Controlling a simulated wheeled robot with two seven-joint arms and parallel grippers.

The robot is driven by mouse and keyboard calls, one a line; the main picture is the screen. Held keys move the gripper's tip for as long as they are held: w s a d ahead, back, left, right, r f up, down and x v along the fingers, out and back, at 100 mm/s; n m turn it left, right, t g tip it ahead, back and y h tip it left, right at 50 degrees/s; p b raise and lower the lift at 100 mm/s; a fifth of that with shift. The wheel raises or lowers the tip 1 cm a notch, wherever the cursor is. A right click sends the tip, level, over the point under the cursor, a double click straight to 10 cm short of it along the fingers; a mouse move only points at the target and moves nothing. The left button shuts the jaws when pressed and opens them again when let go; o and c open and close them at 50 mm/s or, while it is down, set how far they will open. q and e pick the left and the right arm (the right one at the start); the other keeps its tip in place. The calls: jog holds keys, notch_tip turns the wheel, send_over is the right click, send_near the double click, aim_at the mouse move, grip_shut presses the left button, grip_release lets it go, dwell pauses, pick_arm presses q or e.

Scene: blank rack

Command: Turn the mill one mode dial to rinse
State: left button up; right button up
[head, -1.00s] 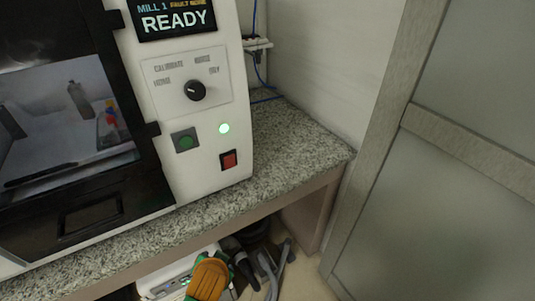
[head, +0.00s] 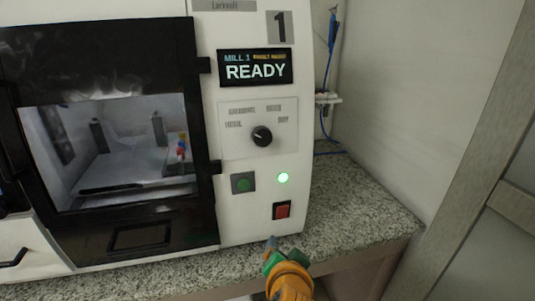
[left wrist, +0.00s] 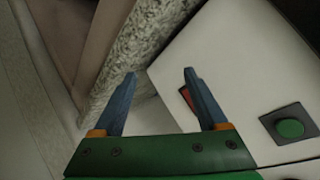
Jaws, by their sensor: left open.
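The mode dial (head: 262,136) is a round black knob on a pale panel (head: 287,148) on the front of mill 1 (head: 238,215). Small labels, too blurred to read surely, arc around its upper side. A light mark on the knob seems to face left or upper left; the exact setting is unclear. My left gripper (head: 271,243) is below the dial and the red switch, near the counter's front edge, apart from the dial. In the left wrist view its two blue fingers (left wrist: 159,72) are spread with nothing between them. The dial is not visible there.
A green button (head: 243,182), a lit green lamp (head: 283,178) and a red switch (head: 282,210) sit below the dial. A screen (head: 255,69) above reads READY. The mill's dark door (head: 110,228) is at left. The granite counter (head: 370,222) is clear at right.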

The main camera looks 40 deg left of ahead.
pick_arm(q)
notch_tip(320, 180, up, 14)
jog(key=w+n+t+y, duration=0.1)
jog(key=n+t+y, duration=0.1)
jog(key=n+y, duration=0.45)
jog(key=y, duration=0.2)
send_near(264, 139)
jog(key=x, duration=0.2)
jog(key=shift+n+h, duration=0.25)
jog(key=p+x, duration=0.1)
jog(key=x, duration=0.5)
jog(key=shift+w+a+r, duration=0.15)
jog(key=shift+a, duration=0.15)
jog(key=shift+d, duration=0.1)
grip_shut()
